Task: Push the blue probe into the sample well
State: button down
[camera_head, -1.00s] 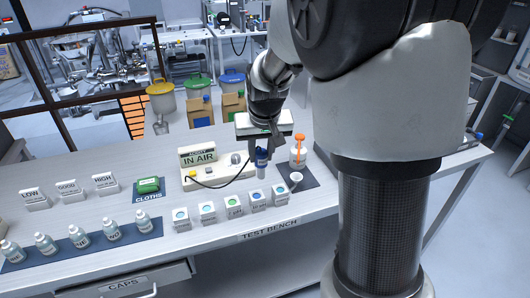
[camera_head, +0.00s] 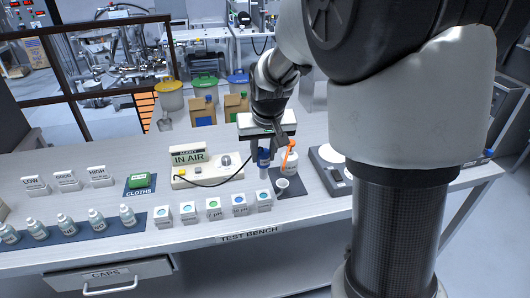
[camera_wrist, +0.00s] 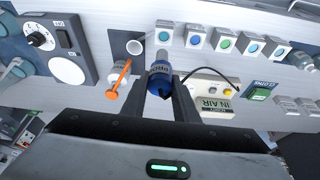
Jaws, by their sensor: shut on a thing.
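My gripper (camera_head: 263,150) is shut on the blue probe (camera_head: 264,160), which hangs upright above the test bench, its pale lower end downward. In the wrist view the blue probe (camera_wrist: 161,80) sits between my two fingers (camera_wrist: 162,90). A black cable runs from it to the cream meter (camera_head: 208,174), whose display reads IN AIR. A small white cup (camera_head: 283,186) stands open on a dark mat just right of the probe; it also shows in the wrist view (camera_wrist: 135,47). No thing labelled as a sample well can be made out.
A white bottle with an orange pump (camera_head: 289,160) stands close right of the probe. A row of white boxes with coloured discs (camera_head: 213,208) lines the front. A scale-like device (camera_head: 328,165) is further right.

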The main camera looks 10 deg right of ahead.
aim_at(264, 166)
jog(key=shift+f, duration=0.1)
dwell(0.3)
jog(key=shift+f+b, duration=2.3)
jog(key=shift+f, duration=0.5)
jog(key=shift+f+b, duration=2.5)
jog(key=shift+f, duration=0.5)
jog(key=c, duration=0.8)
grip_release()
jog(key=shift+c, duration=0.2)
jog(key=shift+r, duration=0.1)
jog(key=shift+p+v, duration=1.9)
jog(key=shift+v, duration=1)
